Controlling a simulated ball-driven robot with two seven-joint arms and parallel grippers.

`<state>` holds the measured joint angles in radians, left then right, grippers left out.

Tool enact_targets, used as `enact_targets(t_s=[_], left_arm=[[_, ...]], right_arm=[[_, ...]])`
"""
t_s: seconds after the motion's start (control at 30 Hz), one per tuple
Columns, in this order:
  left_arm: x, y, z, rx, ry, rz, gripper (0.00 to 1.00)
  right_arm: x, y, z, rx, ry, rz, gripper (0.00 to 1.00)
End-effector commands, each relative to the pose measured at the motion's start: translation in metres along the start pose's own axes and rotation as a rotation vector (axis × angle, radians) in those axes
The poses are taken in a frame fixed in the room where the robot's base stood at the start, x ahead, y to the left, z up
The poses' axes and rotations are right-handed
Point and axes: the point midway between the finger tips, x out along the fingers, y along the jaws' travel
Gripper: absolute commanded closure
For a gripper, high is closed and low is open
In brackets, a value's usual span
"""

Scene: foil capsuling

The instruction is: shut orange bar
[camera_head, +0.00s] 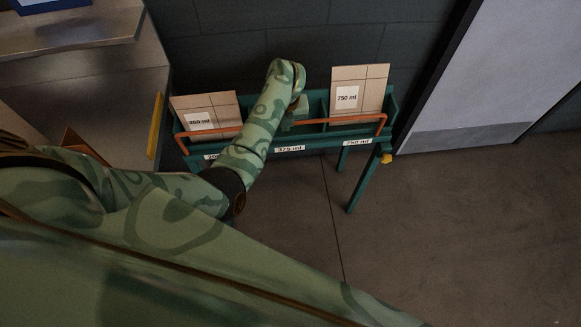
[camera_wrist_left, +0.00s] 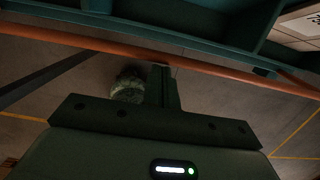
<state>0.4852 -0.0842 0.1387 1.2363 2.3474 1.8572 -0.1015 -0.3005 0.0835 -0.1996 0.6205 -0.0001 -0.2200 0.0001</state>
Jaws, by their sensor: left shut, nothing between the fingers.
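The orange bar (camera_head: 350,121) runs along the front of a green rack (camera_head: 325,138), just above its front labels. My left forearm hides part of it. In the left wrist view the bar (camera_wrist_left: 238,73) crosses the upper part of the picture. My left gripper (camera_head: 297,117) is at the middle of the rack, close to the bar, and partly hidden by my wrist. In the left wrist view its fingers (camera_wrist_left: 163,86) are shut and empty, with their tips close to the bar. I cannot tell whether they touch it. My right gripper is not in view.
A carton (camera_head: 222,103) stands in the rack's left compartment and a 750 ml carton (camera_head: 371,82) in the right one. A metal table (camera_head: 112,85) with a yellow edge strip stands at the left. The floor right of the rack is clear.

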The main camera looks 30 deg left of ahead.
Motion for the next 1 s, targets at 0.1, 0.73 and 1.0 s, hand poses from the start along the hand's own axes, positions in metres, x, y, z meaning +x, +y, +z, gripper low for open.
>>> enact_targets(t_s=[0.1,0.73,1.0], left_arm=[[0.000,0.000,0.006,-0.001,-0.003,0.001,1.00],[-0.001,0.001,0.014,0.000,-0.011,0.003,1.00],[-0.007,-0.009,0.006,0.001,-0.008,0.001,1.00]], right_arm=[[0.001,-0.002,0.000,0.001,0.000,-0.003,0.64],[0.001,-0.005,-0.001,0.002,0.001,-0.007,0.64],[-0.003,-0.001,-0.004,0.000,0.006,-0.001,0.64]])
